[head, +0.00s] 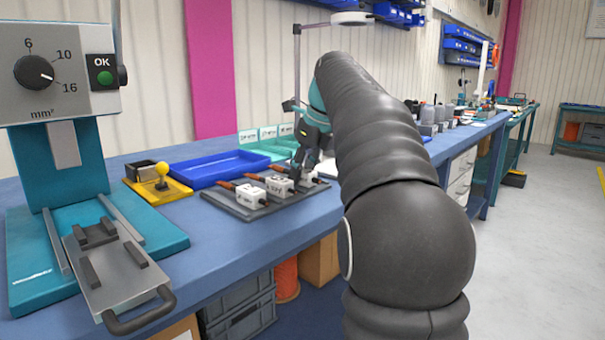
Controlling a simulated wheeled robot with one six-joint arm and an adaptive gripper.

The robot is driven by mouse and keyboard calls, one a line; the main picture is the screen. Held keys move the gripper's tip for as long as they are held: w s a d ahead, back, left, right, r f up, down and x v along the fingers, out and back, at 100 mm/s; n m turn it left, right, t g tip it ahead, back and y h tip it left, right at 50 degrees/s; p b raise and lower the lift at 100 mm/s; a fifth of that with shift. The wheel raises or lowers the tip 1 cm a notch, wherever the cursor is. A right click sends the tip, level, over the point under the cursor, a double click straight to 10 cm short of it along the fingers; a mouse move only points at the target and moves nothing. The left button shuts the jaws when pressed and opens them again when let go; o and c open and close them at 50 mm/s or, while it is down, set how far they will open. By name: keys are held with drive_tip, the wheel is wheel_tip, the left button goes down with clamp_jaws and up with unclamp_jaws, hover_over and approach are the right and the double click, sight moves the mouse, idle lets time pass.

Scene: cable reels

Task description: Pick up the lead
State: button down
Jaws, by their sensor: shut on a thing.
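A dark grey board (238,209) lies on the blue bench and bears a row of white numbered blocks. Short reddish-brown leads with dark parts run into the blocks: a near lead (226,186), a middle lead (254,177) and a far lead (279,169). My gripper (299,174) points down at the far end of this row, close behind the block at the far end. It is shut on a lead. The held part is small and mostly hidden by the fingers and the block, so I cannot tell whether it is lifted.
A blue tray (203,168) and a yellow holder with a knob (161,185) lie left of the board. A teal press (80,160) with a grey sliding plate (118,279) stands at the near left. Teal bins (272,146) stand behind.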

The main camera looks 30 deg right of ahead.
drive_tip(key=shift+r, duration=0.65)
drive_tip(key=v, duration=0.3)
drive_tip(key=shift+d+r, duration=0.1)
drive_tip(key=shift+r, duration=0.2)
drive_tip(key=s+d+r, duration=0.4)
drive_tip(key=s+r, duration=0.2)
drive_tip(key=s, duration=0.3)
drive_tip(key=shift+s+d, duration=0.2)
drive_tip(key=shift+d, duration=0.1)
